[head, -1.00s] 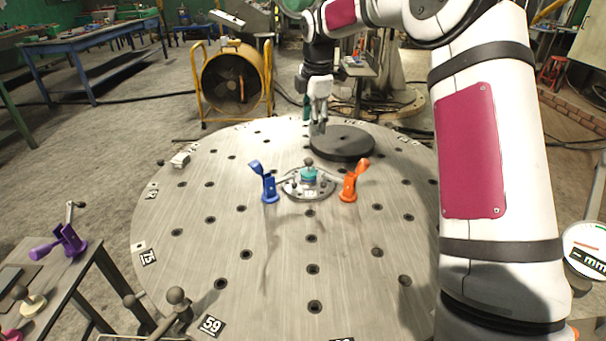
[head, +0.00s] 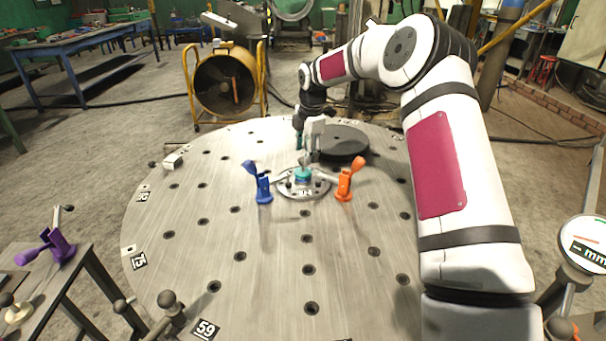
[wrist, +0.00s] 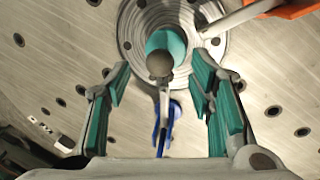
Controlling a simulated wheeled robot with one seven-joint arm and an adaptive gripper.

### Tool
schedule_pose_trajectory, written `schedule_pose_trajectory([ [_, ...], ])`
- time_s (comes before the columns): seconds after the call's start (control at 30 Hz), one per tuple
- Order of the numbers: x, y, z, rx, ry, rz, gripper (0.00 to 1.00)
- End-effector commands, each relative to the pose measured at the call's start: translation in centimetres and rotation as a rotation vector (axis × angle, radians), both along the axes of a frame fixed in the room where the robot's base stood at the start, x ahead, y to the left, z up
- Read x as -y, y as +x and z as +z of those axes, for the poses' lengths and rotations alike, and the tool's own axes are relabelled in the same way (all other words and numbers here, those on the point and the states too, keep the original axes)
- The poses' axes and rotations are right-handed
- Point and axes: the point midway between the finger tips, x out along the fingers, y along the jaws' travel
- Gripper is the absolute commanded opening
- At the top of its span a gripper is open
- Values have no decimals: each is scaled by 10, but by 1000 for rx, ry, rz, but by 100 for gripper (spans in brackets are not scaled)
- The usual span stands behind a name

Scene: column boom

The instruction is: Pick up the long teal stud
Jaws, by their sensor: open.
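The teal stud (head: 302,175) stands in a round grey metal fixture (head: 287,190) near the middle of the round steel table. In the wrist view the teal stud (wrist: 170,40) shows with a grey ball-shaped knob (wrist: 160,63) in front of it, inside the ringed fixture (wrist: 128,38). My gripper (head: 305,153) is just above and behind the stud in the head view. In the wrist view my gripper (wrist: 160,80) is open, its teal-padded fingers apart on either side of the knob, with nothing held. The stud's lower part is hidden.
A blue clamp (head: 263,188) stands left of the fixture and an orange clamp (head: 344,186) right of it, both close by. A dark disc (head: 343,142) lies behind. The drilled table (head: 250,270) is clear in front. A purple clamp (head: 56,247) is on the side bench.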

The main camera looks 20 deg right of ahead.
Motion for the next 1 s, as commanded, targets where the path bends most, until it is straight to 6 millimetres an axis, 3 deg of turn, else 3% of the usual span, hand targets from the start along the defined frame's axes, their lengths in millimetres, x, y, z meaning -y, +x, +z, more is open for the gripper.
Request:
schedule_pose_trajectory([
  [0.33,-5,8,-44,-2,1,-1,49],
  [0.6,-5,9,-48,1,0,-1,49],
  [0.83,-5,9,-48,0,0,-1,0],
  [1.0,-5,9,-47,1,0,-1,0],
])
